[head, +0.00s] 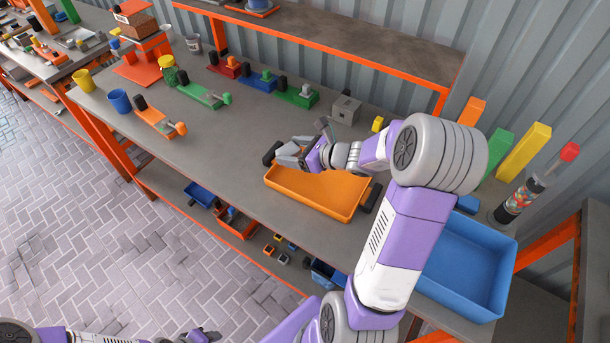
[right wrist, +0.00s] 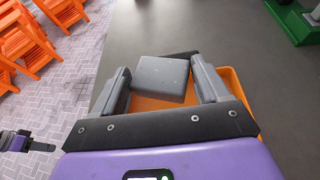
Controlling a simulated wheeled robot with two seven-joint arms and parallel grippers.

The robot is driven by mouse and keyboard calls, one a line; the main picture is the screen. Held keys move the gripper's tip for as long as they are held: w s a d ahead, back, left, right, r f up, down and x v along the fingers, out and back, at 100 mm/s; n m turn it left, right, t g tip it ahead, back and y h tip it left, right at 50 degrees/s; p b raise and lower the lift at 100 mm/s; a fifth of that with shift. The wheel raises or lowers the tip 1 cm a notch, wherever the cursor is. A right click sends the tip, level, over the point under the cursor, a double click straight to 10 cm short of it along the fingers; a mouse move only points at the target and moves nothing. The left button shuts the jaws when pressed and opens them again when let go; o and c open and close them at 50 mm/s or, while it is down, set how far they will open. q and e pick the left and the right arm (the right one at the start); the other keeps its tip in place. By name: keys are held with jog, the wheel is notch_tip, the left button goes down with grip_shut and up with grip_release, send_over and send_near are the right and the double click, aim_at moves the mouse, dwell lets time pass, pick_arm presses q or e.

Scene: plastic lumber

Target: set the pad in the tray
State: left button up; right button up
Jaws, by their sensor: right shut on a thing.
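The orange tray (head: 325,190) stands on the long grey table, with a black grip at each end. Its orange inside also shows in the right wrist view (right wrist: 150,104). My right gripper (head: 290,155) is at the tray's far-left end. In the right wrist view its fingers (right wrist: 161,80) are shut on the dark grey, square pad (right wrist: 162,79), over the tray's end. I cannot tell whether the pad touches the tray floor. In the head view the fingers largely hide the pad. Part of my left arm and gripper (head: 202,335) shows low at the bottom edge; its jaws are unclear.
A blue bin (head: 465,265) stands right of the tray, behind my right arm. A grey box (head: 346,110) and a green fixture (head: 296,95) stand behind the tray. Blue (head: 119,101) and yellow (head: 83,80) cups are at the left.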

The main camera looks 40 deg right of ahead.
aim_at(294, 175)
notch_tip(294, 175, down, 8)
jog(key=shift+r+b, duration=0.1)
jog(key=shift+b, duration=1.15)
jog(key=shift+r, duration=0.1)
jog(key=o, duration=1.1)
jog(key=shift+c, duration=0.2)
